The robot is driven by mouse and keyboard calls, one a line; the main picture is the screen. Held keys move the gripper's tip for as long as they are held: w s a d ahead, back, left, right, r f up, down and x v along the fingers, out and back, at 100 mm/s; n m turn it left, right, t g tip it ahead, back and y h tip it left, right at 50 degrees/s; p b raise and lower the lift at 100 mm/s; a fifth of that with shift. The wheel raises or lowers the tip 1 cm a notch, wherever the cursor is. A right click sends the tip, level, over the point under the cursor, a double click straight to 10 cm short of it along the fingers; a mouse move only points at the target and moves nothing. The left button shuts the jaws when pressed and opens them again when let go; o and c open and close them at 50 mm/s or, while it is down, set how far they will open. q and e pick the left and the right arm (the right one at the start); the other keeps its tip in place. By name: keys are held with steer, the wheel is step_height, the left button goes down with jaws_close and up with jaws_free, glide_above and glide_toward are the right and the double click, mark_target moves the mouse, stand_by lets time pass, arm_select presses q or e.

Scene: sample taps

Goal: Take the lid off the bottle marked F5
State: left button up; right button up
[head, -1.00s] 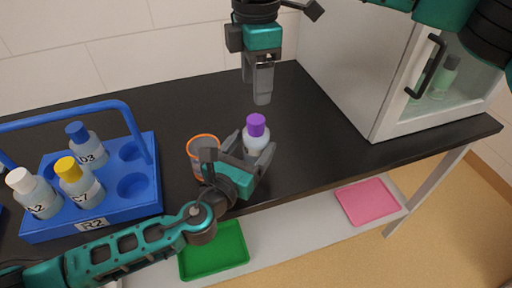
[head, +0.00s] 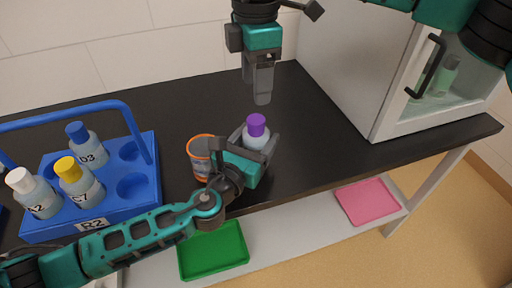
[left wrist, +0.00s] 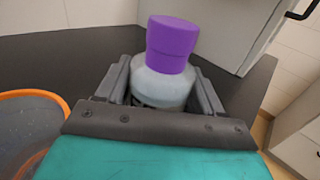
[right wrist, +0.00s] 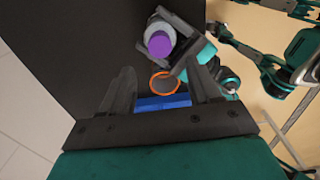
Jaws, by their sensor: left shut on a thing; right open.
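My left gripper (head: 253,147) is shut around the bottle's body from the front. In the left wrist view the bottle (left wrist: 163,87) sits between both fingers and its purple lid (left wrist: 172,43) is on. Its label is hidden, so I cannot read a mark. My right gripper (head: 262,98) is open and empty, pointing down above and behind the bottle. In the right wrist view the purple lid (right wrist: 158,43) lies beyond the fingers.
An orange-rimmed cup (head: 201,158) stands just left of my left gripper. A blue rack (head: 112,204) holds bottles with white, yellow and blue lids at the left. A glass-fronted cabinet (head: 390,105) is at the right. Green (head: 213,250) and pink (head: 368,202) trays lie lower down.

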mark_target(256, 119)
arm_select(q)
jaws_close()
arm_select(e)
steer(key=shift+f, duration=4)
